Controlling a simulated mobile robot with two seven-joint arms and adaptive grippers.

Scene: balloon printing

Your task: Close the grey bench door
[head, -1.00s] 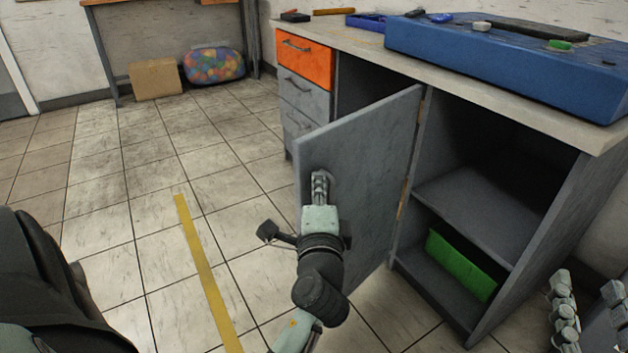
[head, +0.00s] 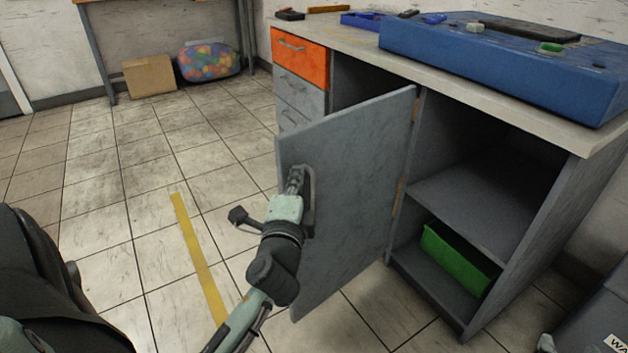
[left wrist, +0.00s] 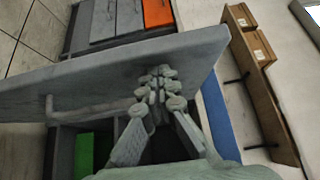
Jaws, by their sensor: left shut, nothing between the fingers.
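The grey bench door (head: 352,165) stands ajar, with its hinge side at the right and its free edge at the left, out from the bench. A dark handle (head: 309,195) is on its outer face. My left gripper (head: 295,180) is shut and empty, with its fingertips at the door face beside the handle; I cannot tell whether they touch. In the left wrist view the shut fingertips (left wrist: 160,78) overlap the grey door (left wrist: 95,75). A small light tip, likely my right gripper (head: 545,343), shows at the bottom edge; the rest is out of frame.
The right bench compartment is open, with a green box (head: 455,260) on its bottom. Orange and grey drawers (head: 300,60) are left of the door. A blue case (head: 490,75) lies on top. A grey block (head: 590,315) marked "WA" stands at lower right.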

